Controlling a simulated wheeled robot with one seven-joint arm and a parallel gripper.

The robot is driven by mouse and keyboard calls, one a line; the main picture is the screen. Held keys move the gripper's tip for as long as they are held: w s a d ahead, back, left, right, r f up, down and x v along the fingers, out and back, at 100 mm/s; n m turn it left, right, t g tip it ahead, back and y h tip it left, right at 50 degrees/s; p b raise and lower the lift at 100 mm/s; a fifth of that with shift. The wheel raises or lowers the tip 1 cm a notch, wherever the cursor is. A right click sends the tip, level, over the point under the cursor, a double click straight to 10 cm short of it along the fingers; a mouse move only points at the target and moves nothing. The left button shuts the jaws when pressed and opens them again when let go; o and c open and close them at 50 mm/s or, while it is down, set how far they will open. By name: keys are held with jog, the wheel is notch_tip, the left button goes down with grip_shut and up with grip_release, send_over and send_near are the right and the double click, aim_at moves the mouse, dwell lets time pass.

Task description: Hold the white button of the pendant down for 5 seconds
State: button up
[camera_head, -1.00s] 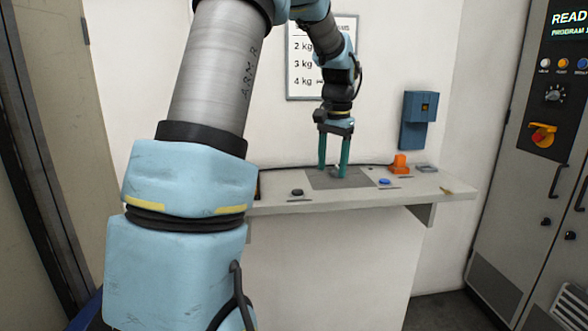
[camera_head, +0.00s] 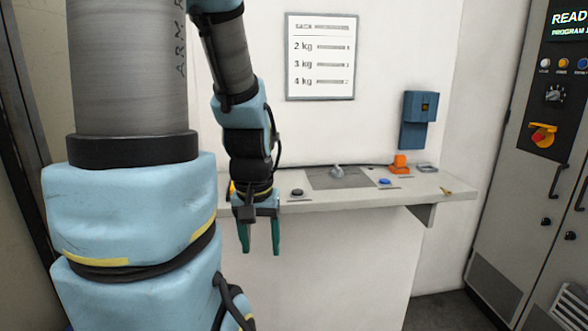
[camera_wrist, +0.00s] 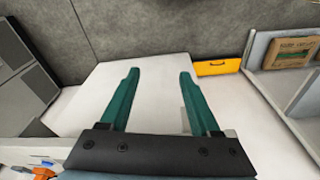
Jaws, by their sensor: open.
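I cannot make out a pendant or its white button for certain in either view. A small yellow-orange thing (camera_head: 232,187) shows at the left end of the counter, mostly hidden behind my wrist; I cannot tell what it is. My gripper (camera_head: 260,250) hangs fingers down in front of the counter's left part, its tips below the counter top. In the wrist view its two green fingers (camera_wrist: 157,75) are wide apart with nothing between them.
The counter (camera_head: 440,190) carries a grey mat (camera_head: 350,184) with a small grey object (camera_head: 337,171), a black button (camera_head: 297,193), a blue button (camera_head: 384,181) and an orange block (camera_head: 400,164). A blue box (camera_head: 419,120) hangs on the wall. A cabinet (camera_head: 520,180) stands right.

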grip_shut()
dwell(0.3)
dwell(1.2)
